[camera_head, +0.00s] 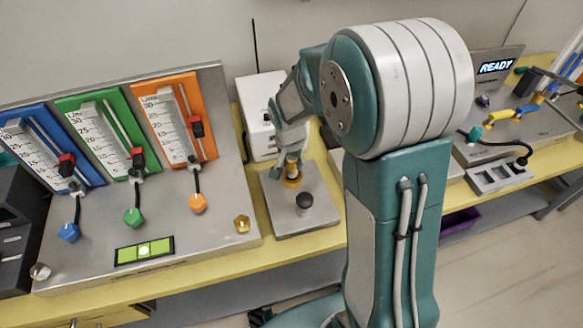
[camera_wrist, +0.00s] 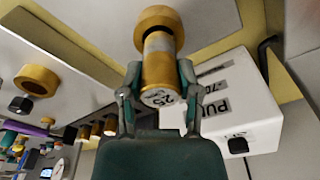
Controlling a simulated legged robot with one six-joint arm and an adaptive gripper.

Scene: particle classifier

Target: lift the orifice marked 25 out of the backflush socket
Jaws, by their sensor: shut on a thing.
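The orifice marked 25 (camera_wrist: 158,76) is a short cylinder with a metallic body and a pale end face bearing the number, seen in the wrist view. My gripper (camera_wrist: 160,83) is shut on it, one finger on each side near the marked end. Its other end meets the brass ring of the backflush socket (camera_wrist: 156,18); how deep it sits inside cannot be told. In the head view my gripper (camera_head: 290,160) points down over the socket's brass ring (camera_head: 291,181) on a grey plate. The fingers hide most of the orifice there.
A white box (camera_head: 262,112) stands close behind the gripper, its lettering partly visible in the wrist view (camera_wrist: 240,105). A black knob (camera_head: 304,203) rises from the plate in front. A panel with coloured flow meters (camera_head: 130,145) stands left. A grey station (camera_head: 510,135) is right.

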